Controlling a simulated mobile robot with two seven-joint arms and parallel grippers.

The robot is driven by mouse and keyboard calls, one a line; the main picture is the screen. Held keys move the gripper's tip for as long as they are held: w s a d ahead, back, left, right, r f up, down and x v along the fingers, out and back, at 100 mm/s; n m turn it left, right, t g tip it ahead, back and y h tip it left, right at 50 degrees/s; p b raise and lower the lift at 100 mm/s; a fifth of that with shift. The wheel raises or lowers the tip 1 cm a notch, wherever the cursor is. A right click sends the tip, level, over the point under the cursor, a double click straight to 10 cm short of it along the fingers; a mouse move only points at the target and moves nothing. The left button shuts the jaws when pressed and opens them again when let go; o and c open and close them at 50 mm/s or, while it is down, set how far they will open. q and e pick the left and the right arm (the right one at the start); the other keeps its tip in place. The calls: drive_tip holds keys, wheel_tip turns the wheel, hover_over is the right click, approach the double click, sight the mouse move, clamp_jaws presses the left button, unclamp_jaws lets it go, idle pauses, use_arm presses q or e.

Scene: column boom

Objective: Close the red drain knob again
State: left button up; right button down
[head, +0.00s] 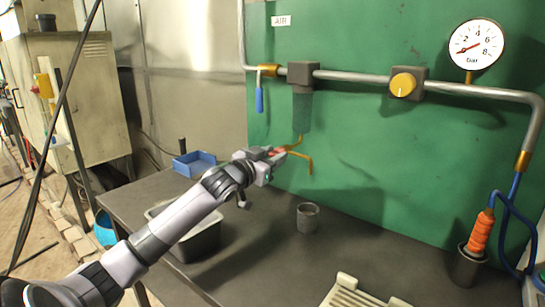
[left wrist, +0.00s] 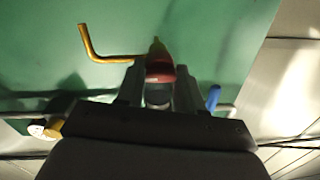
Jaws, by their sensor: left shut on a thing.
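My left gripper (head: 277,152) reaches up to the underside of the air filter (head: 303,106). It is shut on the red drain knob (left wrist: 160,70), whose red body shows between the two fingers in the left wrist view. In the head view the fingers hide most of the knob. A bent brass drain pipe (head: 308,160) comes out beside the knob and turns downward; it also shows in the left wrist view (left wrist: 88,45). A grey cup (head: 308,218) stands on the bench to the right of the gripper, below the pipe. My right gripper is not in view.
A pipe with a blue-handled valve (head: 259,99), a yellow regulator knob (head: 403,85) and a pressure gauge (head: 476,44) runs along the green panel. On the dark bench (head: 260,262) are a blue bin (head: 194,164), a grey tray (head: 205,243) and an orange-handled tool in a holder (head: 481,235).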

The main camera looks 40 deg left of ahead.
use_arm(q)
drive_tip(key=shift+d, duration=0.1)
drive_tip(key=shift+n+p, duration=0.8)
drive_tip(key=shift+n, duration=0.2)
drive_tip(key=shift+n+p, duration=0.4)
drive_tip(key=shift+n, duration=0.8)
drive_tip(key=n, duration=0.8)
drive_tip(key=n+h, duration=0.1)
drive_tip(key=n, duration=0.4)
drive_tip(key=shift+a, duration=0.25)
